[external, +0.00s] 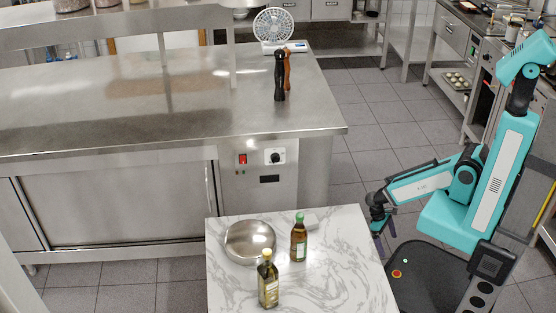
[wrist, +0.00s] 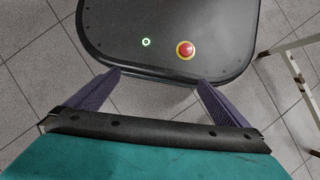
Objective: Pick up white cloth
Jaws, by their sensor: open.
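A small pale, flat item that looks like the white cloth (external: 311,220) lies near the back edge of the marble-topped table (external: 345,270), just behind and right of the green-capped bottle. It is small in the external view and does not show in the wrist view. My gripper (external: 384,234) hangs right of the table, beside its right edge and apart from the cloth. In the wrist view my gripper (wrist: 160,79) has its two dark fingers spread wide with nothing between them, pointing toward my own base.
On the marble table stand a metal bowl (external: 250,241), a green-capped bottle (external: 299,242) and an oil bottle (external: 268,284). A steel counter (external: 150,95) behind holds pepper mills (external: 280,78) and a fan-like scale (external: 274,28). Tiled floor (external: 345,140) is open behind the table.

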